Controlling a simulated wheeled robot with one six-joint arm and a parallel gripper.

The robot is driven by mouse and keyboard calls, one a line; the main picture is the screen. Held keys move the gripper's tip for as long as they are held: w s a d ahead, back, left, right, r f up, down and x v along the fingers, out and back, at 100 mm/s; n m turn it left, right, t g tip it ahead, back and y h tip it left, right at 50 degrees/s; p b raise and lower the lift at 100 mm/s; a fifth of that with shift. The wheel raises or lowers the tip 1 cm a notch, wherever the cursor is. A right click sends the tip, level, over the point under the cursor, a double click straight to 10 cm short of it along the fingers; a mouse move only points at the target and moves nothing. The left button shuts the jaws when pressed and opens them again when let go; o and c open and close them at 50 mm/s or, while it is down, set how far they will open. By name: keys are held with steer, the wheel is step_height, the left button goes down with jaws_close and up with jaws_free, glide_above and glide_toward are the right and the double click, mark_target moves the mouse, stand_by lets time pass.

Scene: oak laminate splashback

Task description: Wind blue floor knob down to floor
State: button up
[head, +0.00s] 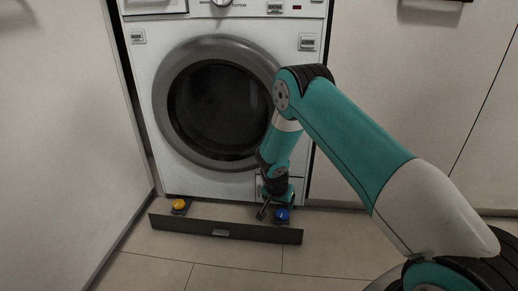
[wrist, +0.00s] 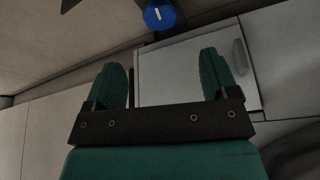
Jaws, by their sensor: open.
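The blue floor knob (head: 282,215) sits low at the front right foot of the washing machine (head: 150,110), just behind the dark plinth strip (head: 185,226). My gripper (head: 272,207) is low in front of the machine, close to the blue knob, and partly hidden by its own wrist. In the wrist view the two green fingers of my gripper (wrist: 161,62) are apart with nothing between them. The blue knob (wrist: 160,15) shows beyond the fingertips, roughly centred between them, at the top edge. Whether the fingers touch it is not seen, but a gap shows in the wrist view.
An orange knob (head: 180,205) sits at the left front foot. A small flap (wrist: 195,68) on the machine's lower right lies behind my fingers. Pale cabinet panels (head: 70,120) stand on both sides. The tiled floor (head: 225,265) in front of the strip is clear.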

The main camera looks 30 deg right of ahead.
steer(key=s+a+r+n+y+p, duration=0.1)
steer(key=a+r, duration=0.4)
steer(key=r, duration=0.6)
steer(key=s+a+r+n+y+p, duration=0.1)
steer(key=a+r+p, duration=0.4)
steer(key=r, duration=0.6)
steer(key=s+n+p, duration=0.1)
steer(key=s, duration=0.1)
steer(key=shift+s+a+r+n+y, duration=0.2)
steer(key=shift+s+r+n+y, duration=0.1)
steer(key=shift+r+y, duration=0.1)
steer(key=s+a+r+n+g+y+p, duration=0.1)
steer(key=s+a+r+n+p, duration=0.3)
steer(key=r, duration=0.5)
steer(key=s+a+r+n+y+p, duration=0.15)
steer(key=s+a+r, duration=0.35)
steer(key=r, duration=0.5)
steer(key=s+a+r+n+g+y+p, duration=0.1)
steer(key=s+a+r+n+p, duration=0.2)
steer(key=s+r, duration=0.55)
steer(key=s+a+r+n+g+y+p, duration=0.1)
steer(key=s+r+n+y+p, duration=0.3)
steer(key=s, duration=0.8)
step_height(320, 180, up, 38)
steer(key=h+p, duration=0.2)
steer(key=p, duration=3.4)
steer(key=shift+w+d+n, duration=0.25)
steer(key=shift+w+n, duration=0.15)
steer(key=shift+n, duration=0.05)
steer(key=shift+h, duration=0.25)
